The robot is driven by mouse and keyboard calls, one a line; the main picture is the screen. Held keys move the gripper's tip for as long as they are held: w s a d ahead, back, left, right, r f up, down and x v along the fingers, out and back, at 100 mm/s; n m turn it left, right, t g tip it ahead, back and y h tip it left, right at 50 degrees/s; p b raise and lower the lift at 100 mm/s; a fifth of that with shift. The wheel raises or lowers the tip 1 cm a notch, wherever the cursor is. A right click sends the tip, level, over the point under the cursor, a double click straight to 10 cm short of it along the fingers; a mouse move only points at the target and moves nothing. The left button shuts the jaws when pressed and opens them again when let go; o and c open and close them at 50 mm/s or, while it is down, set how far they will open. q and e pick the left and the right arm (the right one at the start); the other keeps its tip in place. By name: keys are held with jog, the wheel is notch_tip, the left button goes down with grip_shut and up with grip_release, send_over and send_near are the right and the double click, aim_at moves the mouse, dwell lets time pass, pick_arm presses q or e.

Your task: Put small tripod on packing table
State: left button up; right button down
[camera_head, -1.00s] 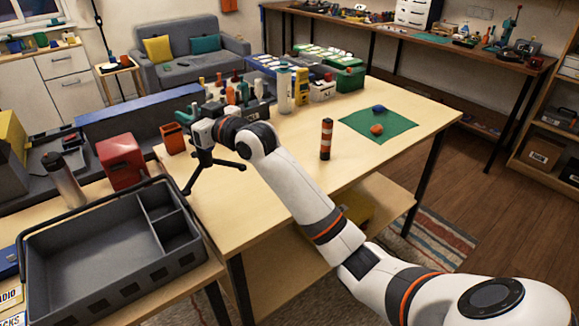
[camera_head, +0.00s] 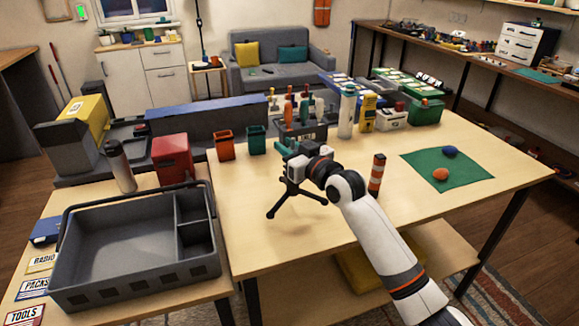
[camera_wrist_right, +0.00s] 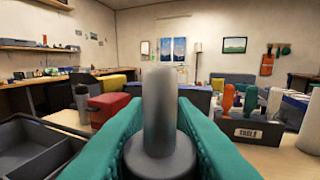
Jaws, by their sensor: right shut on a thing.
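My right gripper (camera_head: 288,153) is shut on the small tripod (camera_head: 292,188), a dark stand with spread legs. It holds the tripod upright over the left part of the light wooden table (camera_head: 300,245); I cannot tell whether the feet touch the top. In the right wrist view, the teal fingers (camera_wrist_right: 160,140) close around the tripod's grey post (camera_wrist_right: 159,105), and its legs are hidden. I cannot tell for certain which table is the packing table. My left gripper is not in view.
A grey tray (camera_head: 75,268) fills the table at left. Orange (camera_head: 225,146) and teal bins stand behind the tripod. A striped orange cylinder (camera_head: 377,175) stands right of it, and a green mat (camera_head: 465,176) lies farther right. The front of the middle table is clear.

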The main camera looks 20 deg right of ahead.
jog(key=shift+f, duration=2.2)
jog(key=c, duration=1.2)
grip_release()
jog(key=shift+d+f, duration=0.1)
jog(key=v, duration=1.2)
jog(key=shift+b, duration=0.45)
